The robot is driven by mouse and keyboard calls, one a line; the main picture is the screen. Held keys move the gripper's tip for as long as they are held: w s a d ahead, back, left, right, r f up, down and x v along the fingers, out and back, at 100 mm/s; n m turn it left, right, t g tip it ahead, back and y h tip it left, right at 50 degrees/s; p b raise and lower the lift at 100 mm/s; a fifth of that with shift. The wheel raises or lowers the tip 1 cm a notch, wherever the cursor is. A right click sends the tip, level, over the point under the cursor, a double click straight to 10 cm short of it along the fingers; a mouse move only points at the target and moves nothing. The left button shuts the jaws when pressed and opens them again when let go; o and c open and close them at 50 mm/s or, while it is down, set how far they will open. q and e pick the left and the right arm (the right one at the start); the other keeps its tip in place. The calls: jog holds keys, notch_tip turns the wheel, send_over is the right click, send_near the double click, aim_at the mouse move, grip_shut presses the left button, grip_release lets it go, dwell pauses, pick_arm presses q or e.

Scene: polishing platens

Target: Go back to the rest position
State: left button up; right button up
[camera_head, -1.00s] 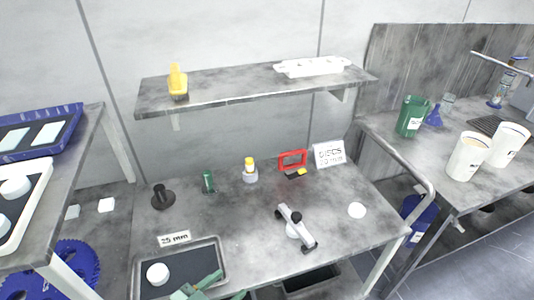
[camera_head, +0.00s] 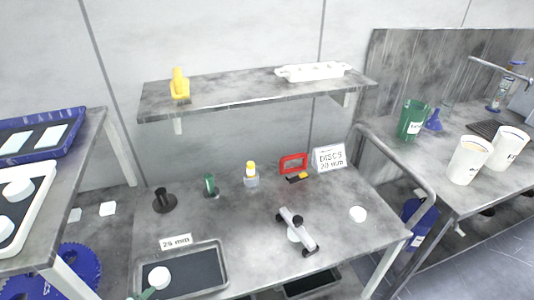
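Only a small green tip, seemingly of my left gripper (camera_head: 146,294), shows at the bottom edge of the picture. It is by the lower left of the metal tray (camera_head: 222,263), just below a white round disc (camera_head: 159,277) lying in it. Whether its fingers are open or shut is hidden, and I cannot tell whether it touches the disc. My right gripper is not in view.
The grey bench (camera_head: 240,222) holds a polishing fixture (camera_head: 297,232), a white disc (camera_head: 358,214), a black stand (camera_head: 164,201), a small bottle (camera_head: 251,175), a red frame (camera_head: 293,163) and signs (camera_head: 329,158). A shelf (camera_head: 225,95) spans above. The bench middle is clear.

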pick_arm(q)
jog(key=s+a+r+n+g+y, duration=0.1)
jog(key=s+a+r+g+y, duration=0.1)
jog(key=s+a+y, duration=0.4)
notch_tip(320, 180, down, 25)
jog(key=s+d+g+h, duration=0.3)
jog(key=h, duration=0.2)
jog(key=s+f+n+g+h+b, duration=0.1)
jog(key=s+f+n+g, duration=0.2)
jog(key=s+f, duration=1.4)
jog(key=s, duration=0.3)
jog(key=shift+s+f, duration=0.15)
jog(key=shift+f, duration=0.1)
